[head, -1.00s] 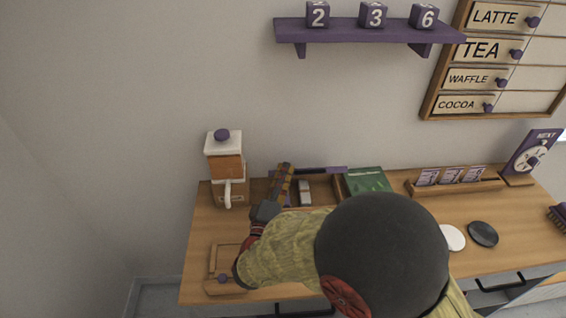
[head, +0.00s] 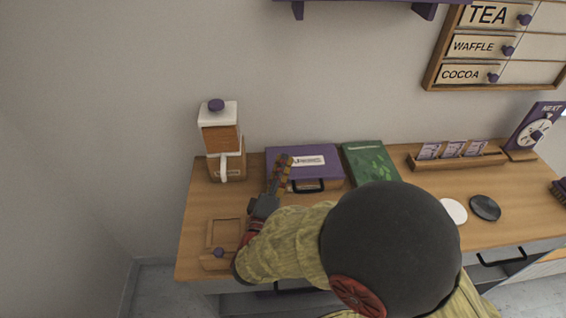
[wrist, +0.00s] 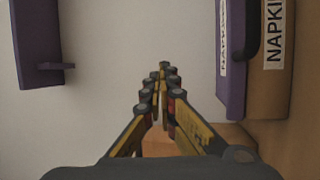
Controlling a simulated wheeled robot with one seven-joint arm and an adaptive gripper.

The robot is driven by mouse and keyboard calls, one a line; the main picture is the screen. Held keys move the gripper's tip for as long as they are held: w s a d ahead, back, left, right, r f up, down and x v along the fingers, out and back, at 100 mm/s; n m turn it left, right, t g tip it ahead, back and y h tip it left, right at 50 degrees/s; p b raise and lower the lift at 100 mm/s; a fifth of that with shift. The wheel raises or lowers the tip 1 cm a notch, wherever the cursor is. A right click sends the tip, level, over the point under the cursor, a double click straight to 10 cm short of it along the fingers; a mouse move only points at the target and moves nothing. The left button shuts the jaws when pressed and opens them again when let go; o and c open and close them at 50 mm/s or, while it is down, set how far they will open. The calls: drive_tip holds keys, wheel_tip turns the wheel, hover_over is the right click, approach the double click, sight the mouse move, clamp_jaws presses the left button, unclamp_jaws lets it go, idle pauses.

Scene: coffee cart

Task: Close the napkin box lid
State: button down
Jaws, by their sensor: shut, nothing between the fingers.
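The napkin box (head: 328,186) stands at the back of the counter. Its purple lid (head: 300,160), with a white label and a dark handle at the front, lies flat over the box. In the wrist view the lid (wrist: 236,95) runs along the box's wooden front (wrist: 275,85), which is marked NAPKIN. My gripper (head: 284,160) is shut and empty at the left front part of the box in the head view. In the wrist view my gripper (wrist: 163,72) is beside the lid and seems apart from it.
A coffee grinder-like machine (head: 220,140) stands left of the box, and a green book or box (head: 370,163) right of it. A wooden tray (head: 225,232) lies at the front left. A card rack (head: 455,161) is at the back right.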

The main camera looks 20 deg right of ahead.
drive_tip(key=v, duration=1.2)
drive_tip(key=s+d+m+g+p, duration=0.1)
drive_tip(key=s+d+m+g, duration=0.35)
drive_tip(key=d+g, duration=0.4)
drive_tip(key=s+d+m+g+p, duration=0.1)
drive_tip(key=s+d+m+g, duration=0.2)
drive_tip(key=s+d+g, duration=0.5)
drive_tip(key=w+a+r+m+t+y+p, duration=0.1)
drive_tip(key=a+r+t+y, duration=0.4)
drive_tip(key=r+y, duration=0.5)
drive_tip(key=shift+a+r+m+y+p, duration=0.4)
drive_tip(key=shift+a+m+p, duration=0.25)
drive_tip(key=shift+a+m, duration=0.4)
drive_tip(key=shift+w+d, duration=0.1)
drive_tip(key=shift+w, duration=0.05)
